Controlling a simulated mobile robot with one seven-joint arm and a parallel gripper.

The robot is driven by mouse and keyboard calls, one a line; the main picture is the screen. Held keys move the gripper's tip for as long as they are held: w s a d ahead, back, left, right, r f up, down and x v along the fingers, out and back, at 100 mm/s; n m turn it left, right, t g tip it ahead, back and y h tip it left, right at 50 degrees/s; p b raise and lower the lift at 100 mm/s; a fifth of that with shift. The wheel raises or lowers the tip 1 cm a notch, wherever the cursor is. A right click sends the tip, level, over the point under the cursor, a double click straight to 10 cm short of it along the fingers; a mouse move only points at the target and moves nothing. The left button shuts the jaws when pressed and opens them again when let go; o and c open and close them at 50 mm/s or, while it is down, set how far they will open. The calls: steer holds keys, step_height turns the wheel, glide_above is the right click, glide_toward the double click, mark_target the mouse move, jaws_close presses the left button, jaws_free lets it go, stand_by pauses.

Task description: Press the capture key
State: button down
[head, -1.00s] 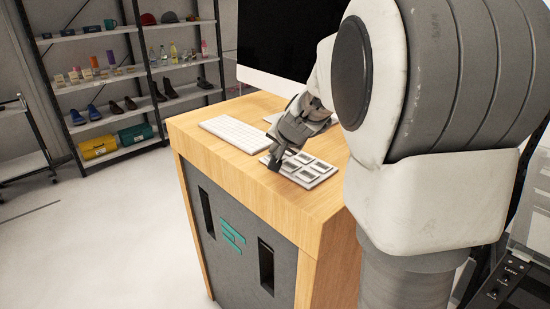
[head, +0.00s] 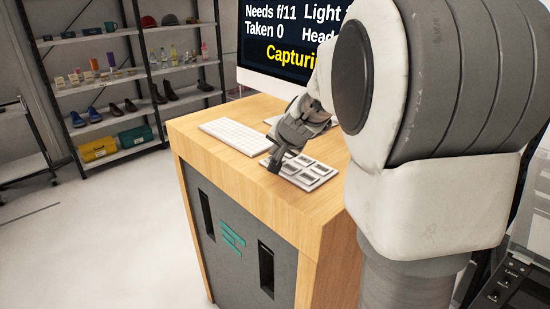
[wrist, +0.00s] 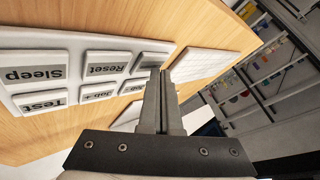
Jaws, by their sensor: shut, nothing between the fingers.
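The white keypad (head: 311,185) with several grey keys lies on the wooden desk top. In the wrist view the keypad (wrist: 100,42) shows keys labelled Sleep (wrist: 34,73), Test (wrist: 42,102), Reset (wrist: 107,65) and Job + (wrist: 100,93). A key (wrist: 153,60) at the far end, close to my fingertips, has a label too foreshortened to read; I cannot make out a label "Capture". My gripper (head: 274,164) is shut and empty, pointing down at the keypad's left end. Its fingers also show in the wrist view (wrist: 160,78). I cannot tell whether the tips touch a key.
A monitor (head: 285,45) behind shows "Needs f/11", "Taken 0" and a yellow, partly hidden "Capturi…". A white keyboard (head: 235,137) lies left of the keypad. My arm hides the desk's right side. Shelves (head: 130,75) stand far back left; open floor lies between.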

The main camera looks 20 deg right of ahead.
steer(key=shift+r, duration=0.5)
steer(key=shift+r+p, duration=2.3)
steer(key=shift+r, duration=0.2)
